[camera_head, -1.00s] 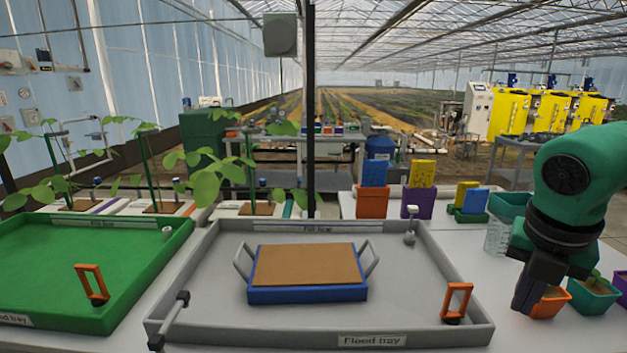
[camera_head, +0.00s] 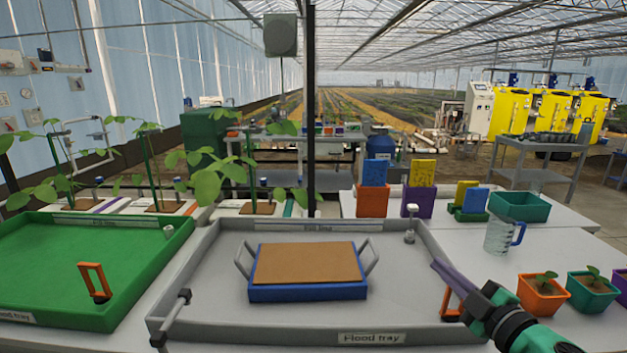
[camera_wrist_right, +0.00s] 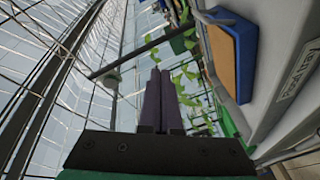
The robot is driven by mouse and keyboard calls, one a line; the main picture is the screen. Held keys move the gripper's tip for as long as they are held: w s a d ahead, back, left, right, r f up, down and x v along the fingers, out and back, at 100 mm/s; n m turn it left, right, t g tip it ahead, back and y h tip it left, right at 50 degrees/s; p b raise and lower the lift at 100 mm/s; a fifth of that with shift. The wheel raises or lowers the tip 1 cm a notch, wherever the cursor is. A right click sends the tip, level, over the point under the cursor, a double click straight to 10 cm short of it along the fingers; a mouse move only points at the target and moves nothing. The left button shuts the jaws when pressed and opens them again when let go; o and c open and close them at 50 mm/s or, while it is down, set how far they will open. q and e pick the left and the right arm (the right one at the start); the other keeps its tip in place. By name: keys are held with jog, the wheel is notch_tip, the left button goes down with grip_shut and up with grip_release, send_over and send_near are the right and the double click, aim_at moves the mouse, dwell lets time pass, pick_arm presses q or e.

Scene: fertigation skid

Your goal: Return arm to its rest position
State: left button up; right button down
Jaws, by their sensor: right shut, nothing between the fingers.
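My right gripper (camera_head: 439,267) is low at the right in the head view, over the right front part of the grey flood tray (camera_head: 215,316). Its fingers point up and to the left. In the right wrist view its two fingers (camera_wrist_right: 160,82) lie together with nothing between them. It partly covers the orange handle (camera_head: 446,303) at the tray's right front corner. My left gripper is in neither view.
A blue tray with a brown top (camera_head: 305,292) sits in the grey tray. A green flood tray (camera_head: 45,258) is at the left. A clear jug (camera_head: 499,237), a teal bin (camera_head: 519,206), an orange pot (camera_head: 541,295) and a teal pot (camera_head: 592,293) stand at the right.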

jog(key=s+d+f+m+g+h, duration=0.35)
jog(key=f+m, duration=0.25)
jog(key=f, duration=0.3)
jog(key=s+d+f+m+g+h, duration=0.2)
jog(key=s+f+m+h, duration=0.25)
jog(key=f, duration=0.45)
jog(key=s+a+f+m+g+y, duration=0.1)
jog(key=s+a+f+g+y, duration=0.1)
jog(key=s+a+f+g, duration=0.4)
jog(key=s+a+f+m+g+y, duration=0.15)
jog(key=s+f, duration=0.25)
jog(key=s, duration=0.4)
notch_tip(320, 180, down, 21)
jog(key=s+g+p, duration=0.2)
jog(key=s+d+f+p, duration=0.1)
jog(key=s+f, duration=0.5)
jog(key=s, duration=0.2)
jog(key=s+d+f+g+p, duration=0.1)
jog(key=s+d+f, duration=0.1)
jog(key=s+f, duration=0.4)
jog(key=s, duration=0.3)
jog(key=shift+f+h, duration=0.3)
jog(key=shift+h, duration=0.05)
